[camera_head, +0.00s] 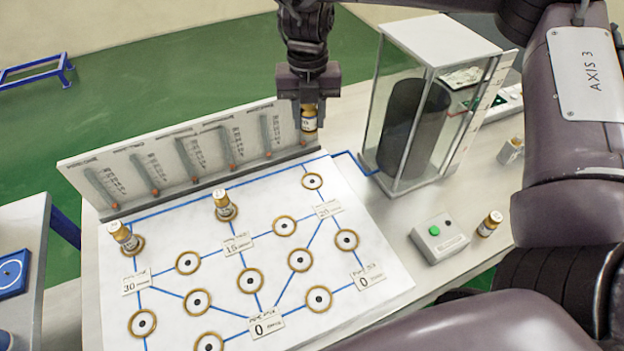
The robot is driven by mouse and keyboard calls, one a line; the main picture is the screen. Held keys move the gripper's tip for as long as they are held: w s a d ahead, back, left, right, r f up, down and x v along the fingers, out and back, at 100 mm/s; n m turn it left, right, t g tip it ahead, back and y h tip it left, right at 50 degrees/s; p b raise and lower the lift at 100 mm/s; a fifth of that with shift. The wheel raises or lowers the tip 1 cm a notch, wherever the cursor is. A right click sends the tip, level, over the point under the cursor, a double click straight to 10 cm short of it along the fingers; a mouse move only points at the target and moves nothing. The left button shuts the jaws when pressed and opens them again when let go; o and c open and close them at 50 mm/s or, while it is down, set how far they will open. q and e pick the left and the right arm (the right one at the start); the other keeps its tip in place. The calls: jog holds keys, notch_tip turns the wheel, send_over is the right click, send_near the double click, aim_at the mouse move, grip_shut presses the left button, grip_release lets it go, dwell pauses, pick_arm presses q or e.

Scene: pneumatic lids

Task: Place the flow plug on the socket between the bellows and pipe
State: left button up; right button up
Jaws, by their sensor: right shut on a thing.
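My right gripper (308,100) is at the top centre, shut on a small gold-brown flow plug (309,120) with a pale label. It holds the plug upright, in front of the gauge panel near its right end. Below it, an empty ringed socket (312,181) lies near the far right corner of the white board (215,268). The dark cylindrical bellows (405,125) stands in a clear case to the right. A blue pipe line (345,155) runs between the board and the case. My left gripper is not in view.
Two plugs stand on sockets at left, one plug (124,236) and another plug (222,205). Several other sockets are empty. The gauge panel (200,150) rises along the board's far edge. A green-button box (438,238) and a loose plug (489,224) sit at right.

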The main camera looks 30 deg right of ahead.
jog(key=shift+w+d+r+n, duration=0.15)
jog(key=shift+r+n, duration=0.1)
jog(key=shift+n, duration=0.35)
jog(key=shift+w+d+r+n, duration=0.1)
jog(key=shift+r+n, duration=0.1)
jog(key=shift+n, duration=0.4)
jog(key=n, duration=0.2)
jog(key=shift+w+d+r+n, duration=0.15)
jog(key=shift+d+r+n, duration=0.1)
jog(key=shift+r+n, duration=0.15)
jog(key=shift+n, duration=0.3)
jog(key=shift+w+d+f, duration=0.1)
jog(key=shift+f, duration=0.1)
jog(key=b, duration=0.2)
send_over(312, 181)
jog(key=shift+n, duration=0.3)
notch_tip(312, 181, down, 16)
jog(key=shift+r, duration=0.15)
notch_tip(312, 181, down, 3)
jog(key=shift+f+b, duration=0.1)
jog(key=shift+b, duration=0.45)
jog(key=shift+f, duration=0.35)
